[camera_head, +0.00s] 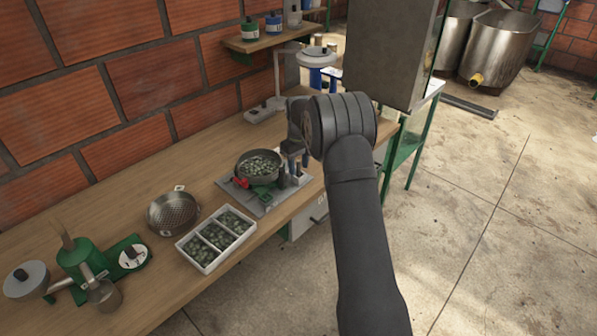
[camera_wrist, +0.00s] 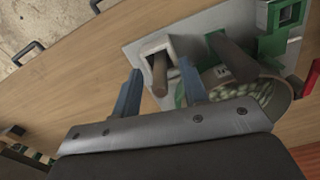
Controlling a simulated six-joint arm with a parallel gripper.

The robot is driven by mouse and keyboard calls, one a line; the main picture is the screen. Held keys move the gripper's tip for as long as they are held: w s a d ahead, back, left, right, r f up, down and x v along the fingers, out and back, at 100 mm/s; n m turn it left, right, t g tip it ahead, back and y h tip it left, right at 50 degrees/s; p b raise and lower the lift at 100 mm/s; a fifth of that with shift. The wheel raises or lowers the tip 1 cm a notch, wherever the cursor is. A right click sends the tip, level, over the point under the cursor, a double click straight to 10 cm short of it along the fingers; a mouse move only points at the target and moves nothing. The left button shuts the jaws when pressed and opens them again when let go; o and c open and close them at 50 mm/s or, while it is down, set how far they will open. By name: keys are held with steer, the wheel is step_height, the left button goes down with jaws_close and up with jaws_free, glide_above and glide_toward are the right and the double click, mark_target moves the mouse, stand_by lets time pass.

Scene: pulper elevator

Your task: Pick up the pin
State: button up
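In the wrist view a brown rod-like pin (camera_wrist: 160,76) stands in a pale square holder (camera_wrist: 152,46) on a grey plate. My gripper (camera_wrist: 160,68) is open, with one blue finger on each side of this pin and a gap visible on both sides. A second, darker rod (camera_wrist: 232,58) stands to the right, at a green holder, outside the fingers. I cannot tell which rod the task means. In the head view my gripper (camera_head: 294,160) is low beside the pan, and my wrist hides much of the rods.
A dark pan of green beans (camera_head: 259,167) with a red part stands on the grey plate (camera_head: 262,205), close to my gripper. A white divided tray (camera_head: 201,254), a sieve (camera_head: 173,212) and a green machine (camera_head: 80,264) stand on the wooden bench. A grey cabinet rises behind my arm.

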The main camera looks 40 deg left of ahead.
steer(key=shift+f, duration=0.45)
jaws_close()
steer(key=shift+r, duration=0.1)
step_height(320, 180, up, 4)
steer(key=shift+f, duration=0.1)
steer(key=w+d+r, duration=0.4)
steer(key=d+r, duration=0.3)
steer(key=d, duration=0.3)
steer(key=s+a+n, duration=0.3)
steer(key=s+a, duration=0.2)
steer(key=s, duration=0.4)
steer(key=s+a+n, duration=0.3)
steer(key=s+a, duration=0.2)
steer(key=s, duration=0.5)
steer(key=shift+f, duration=0.15)
